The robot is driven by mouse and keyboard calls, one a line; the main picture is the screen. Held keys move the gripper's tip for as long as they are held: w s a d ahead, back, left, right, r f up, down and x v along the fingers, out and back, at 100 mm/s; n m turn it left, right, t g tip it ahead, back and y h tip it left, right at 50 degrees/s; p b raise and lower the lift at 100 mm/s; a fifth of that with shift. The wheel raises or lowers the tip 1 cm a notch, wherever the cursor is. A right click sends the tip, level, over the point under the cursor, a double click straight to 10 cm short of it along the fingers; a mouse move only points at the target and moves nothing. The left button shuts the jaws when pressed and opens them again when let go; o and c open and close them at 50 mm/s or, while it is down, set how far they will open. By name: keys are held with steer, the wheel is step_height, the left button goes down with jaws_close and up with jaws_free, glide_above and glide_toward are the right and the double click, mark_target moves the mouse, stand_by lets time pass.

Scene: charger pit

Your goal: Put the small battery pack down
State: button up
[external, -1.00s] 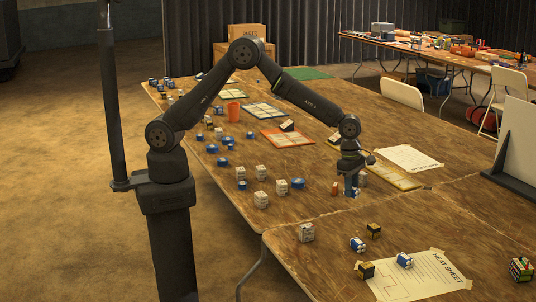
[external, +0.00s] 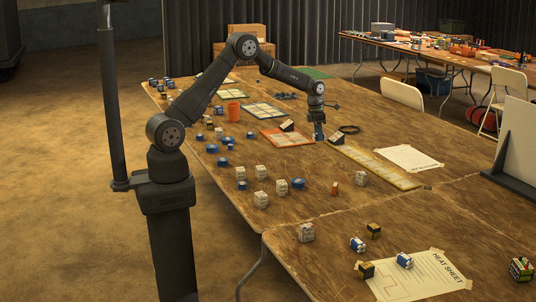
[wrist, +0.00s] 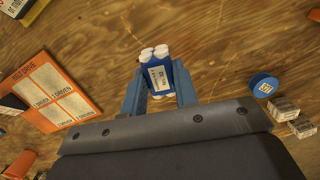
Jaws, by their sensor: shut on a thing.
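The small battery pack (wrist: 158,76) is blue with white cell ends and a printed white label. It sits between the two blue fingers of my gripper (wrist: 160,95) in the wrist view, and the fingers are shut on it. In the external view my gripper (external: 319,136) points down beside the right edge of the orange board (external: 284,139). The pack is mostly hidden there by the fingers. I cannot tell whether it touches the table. The orange board also shows at the left of the wrist view (wrist: 70,108).
In the wrist view, a blue round roll (wrist: 263,86) and small boxes (wrist: 286,109) are at the right. Bare wood surrounds the pack.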

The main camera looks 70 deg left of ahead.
steer(key=s+a+n, duration=0.2)
steer(key=a, duration=0.8)
steer(key=s+a+n, duration=0.1)
steer(key=s+a, duration=0.2)
steer(key=a, duration=0.6)
steer(key=n+y, duration=0.1)
steer(key=n, duration=0.3)
glide_above(240, 135)
steer(key=f, duration=0.7)
steer(key=shift+s+d, duration=0.25)
steer(key=shift+s, duration=0.05)
steer(key=shift+f, duration=1.95)
steer(key=shift+f, duration=0.2)
steer(key=o, duration=1)
steer(key=shift+o, duration=0.2)
steer(key=shift+r, duration=0.1)
